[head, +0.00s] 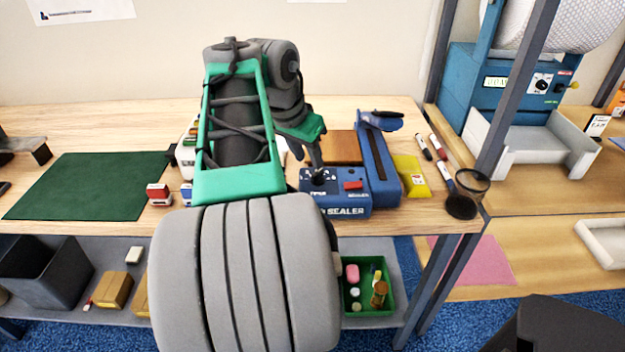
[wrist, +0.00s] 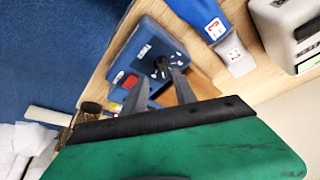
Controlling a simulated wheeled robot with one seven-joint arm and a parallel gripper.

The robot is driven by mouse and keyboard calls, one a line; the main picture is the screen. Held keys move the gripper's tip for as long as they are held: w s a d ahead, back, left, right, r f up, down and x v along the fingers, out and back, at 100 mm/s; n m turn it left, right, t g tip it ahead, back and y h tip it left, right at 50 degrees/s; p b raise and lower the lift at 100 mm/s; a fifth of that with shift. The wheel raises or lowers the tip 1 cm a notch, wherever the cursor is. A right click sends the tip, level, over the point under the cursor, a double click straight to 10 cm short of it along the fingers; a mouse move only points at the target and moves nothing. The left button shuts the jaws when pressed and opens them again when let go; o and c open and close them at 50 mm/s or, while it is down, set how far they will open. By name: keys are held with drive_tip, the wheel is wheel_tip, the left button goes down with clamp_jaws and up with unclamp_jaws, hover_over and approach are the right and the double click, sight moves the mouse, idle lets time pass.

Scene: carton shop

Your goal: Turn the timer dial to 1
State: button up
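The blue sealer box (head: 335,205) stands near the front edge of the workbench, with a red switch (head: 353,185) on top. Its black timer dial (wrist: 161,67) shows in the wrist view, with small white marks around it. The dial's setting is too small to read. My gripper (head: 316,166) points down over the dial side of the box. In the wrist view my gripper (wrist: 159,76) has its two grey fingers apart, with the dial between and just beyond the tips. I cannot tell whether either finger touches it. In the head view the gripper partly hides the dial.
The long blue sealer arm (head: 374,165) stands right of the box, near a yellow packet (head: 411,176), markers and a dark cup (head: 467,194). A green mat (head: 90,185) lies at left. A steel post (head: 515,90) rises at right.

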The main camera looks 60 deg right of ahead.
sight(315, 175)
drive_tip(key=b+x, duration=0.1)
drive_tip(key=x, duration=0.5)
drive_tip(key=shift+f, duration=0.45)
clamp_jaws()
